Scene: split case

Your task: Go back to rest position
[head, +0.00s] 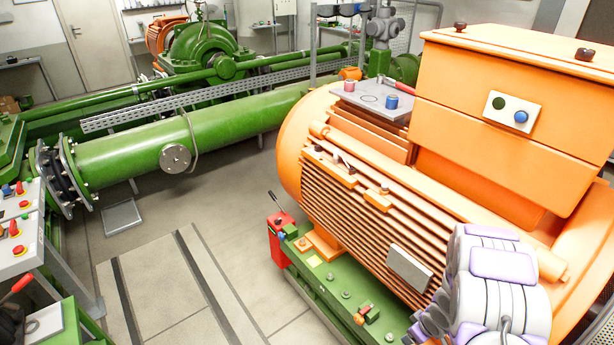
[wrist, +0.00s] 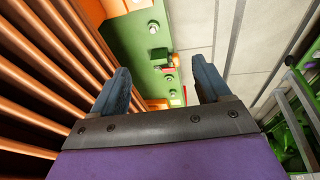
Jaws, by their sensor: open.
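My gripper (wrist: 160,88) shows in the wrist view with its two dark fingers spread apart and nothing between them. Beyond the fingers lies a green base (wrist: 145,35) with bolts and a small red and brass valve-like part, which the gripper does not touch. In the head view, my white and purple arm (head: 495,285) is at the lower right, in front of the orange motor (head: 370,200). The gripper's fingers are hidden in the head view.
The orange motor's ribbed side (wrist: 35,80) is close to the gripper on the left. A green pipe (head: 140,155) runs behind. A control panel (head: 20,225) with red knobs stands at the left. The floor (head: 190,270) between is clear.

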